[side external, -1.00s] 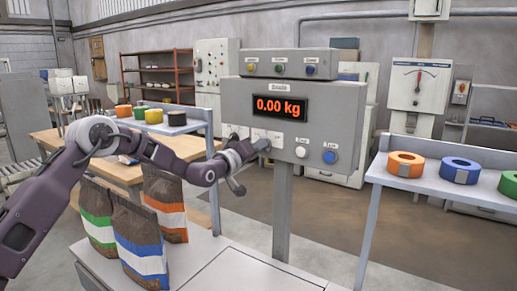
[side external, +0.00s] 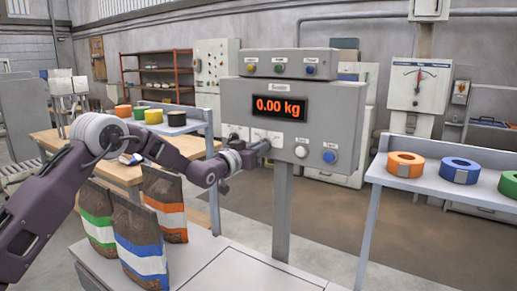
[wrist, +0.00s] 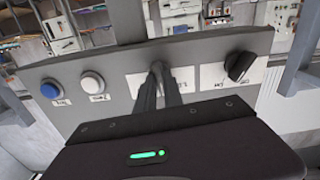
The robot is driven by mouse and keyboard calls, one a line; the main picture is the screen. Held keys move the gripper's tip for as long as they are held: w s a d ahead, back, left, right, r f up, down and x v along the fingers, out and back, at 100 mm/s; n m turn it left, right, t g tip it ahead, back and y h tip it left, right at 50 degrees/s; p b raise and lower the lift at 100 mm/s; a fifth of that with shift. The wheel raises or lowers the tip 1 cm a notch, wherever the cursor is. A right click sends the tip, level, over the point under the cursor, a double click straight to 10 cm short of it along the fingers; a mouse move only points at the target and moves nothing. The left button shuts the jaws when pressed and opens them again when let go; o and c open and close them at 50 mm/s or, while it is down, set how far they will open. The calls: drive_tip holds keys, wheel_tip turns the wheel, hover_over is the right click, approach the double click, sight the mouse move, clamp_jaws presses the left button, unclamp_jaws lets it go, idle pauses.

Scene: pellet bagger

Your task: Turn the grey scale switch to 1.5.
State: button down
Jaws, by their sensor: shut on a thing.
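The grey scale box (side external: 345,110) has a display (side external: 281,107) reading 0.00 kg. My gripper (side external: 264,145) is at the lower left of its front panel. In the wrist view my gripper (wrist: 160,80) has its two dark fingers close together at a grey switch (wrist: 157,66) on a white label plate (wrist: 183,78). It is shut on that switch, which is mostly hidden between the fingers. The marks on the plate are too small and too covered to read, so I cannot tell the switch's setting.
A black knob (wrist: 240,65) is close beside my fingers in the wrist view. On the other side are a white button (wrist: 92,83) and a blue button (wrist: 50,89). Several pellet bags (side external: 140,245) stand below my arm. A side table (side external: 440,172) with tape rolls is at the right.

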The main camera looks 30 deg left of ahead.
drive_tip(key=shift+m, duration=0.5)
drive_tip(key=c, duration=1.5)
unclamp_jaws()
drive_tip(key=shift+o, duration=0.2)
drive_tip(key=shift+s, duration=0.1)
drive_tip(key=s, duration=0.7)
